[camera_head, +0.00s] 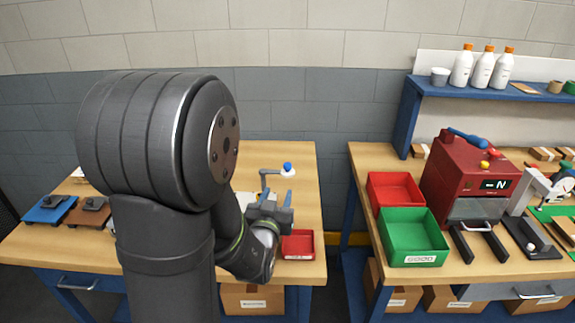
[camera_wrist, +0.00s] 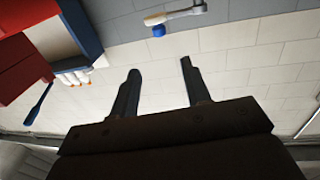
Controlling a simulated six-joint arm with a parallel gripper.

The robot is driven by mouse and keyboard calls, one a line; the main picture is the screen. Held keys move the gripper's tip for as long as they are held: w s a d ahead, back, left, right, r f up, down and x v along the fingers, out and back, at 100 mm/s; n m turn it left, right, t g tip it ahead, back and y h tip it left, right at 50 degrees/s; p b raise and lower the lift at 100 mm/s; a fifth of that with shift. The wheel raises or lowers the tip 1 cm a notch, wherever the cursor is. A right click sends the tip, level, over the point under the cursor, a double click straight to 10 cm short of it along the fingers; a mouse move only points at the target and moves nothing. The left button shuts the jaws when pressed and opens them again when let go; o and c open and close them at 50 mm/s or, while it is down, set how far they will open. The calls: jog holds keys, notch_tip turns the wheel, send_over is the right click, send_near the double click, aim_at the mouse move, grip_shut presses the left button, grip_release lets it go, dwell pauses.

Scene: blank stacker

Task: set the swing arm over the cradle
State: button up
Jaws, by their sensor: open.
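The swing arm (camera_head: 270,173) is a thin grey bar on a post, with a blue knob (camera_head: 287,167) at its right end, on the left bench. In the wrist view the pale bar (camera_wrist: 180,13) and blue knob (camera_wrist: 158,31) are at the top, beyond the fingertips and apart from them. My gripper (camera_head: 277,195) is open and empty, just below the knob in the head view. Its two spread fingers also show in the wrist view (camera_wrist: 158,65). I cannot make out the cradle; my own arm hides much of the bench's middle.
A small red tray (camera_head: 298,246) is at the left bench's front right. Blue (camera_head: 48,212) and brown (camera_head: 84,213) plates lie at its left. A gap separates the right bench, which holds red (camera_head: 393,190) and green (camera_head: 413,238) bins and a red machine (camera_head: 465,185).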

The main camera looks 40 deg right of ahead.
aim_at(287, 167)
jog(key=x, duration=1.5)
jog(key=shift+d+f, duration=0.1)
jog(key=shift+c, duration=0.2)
grip_shut()
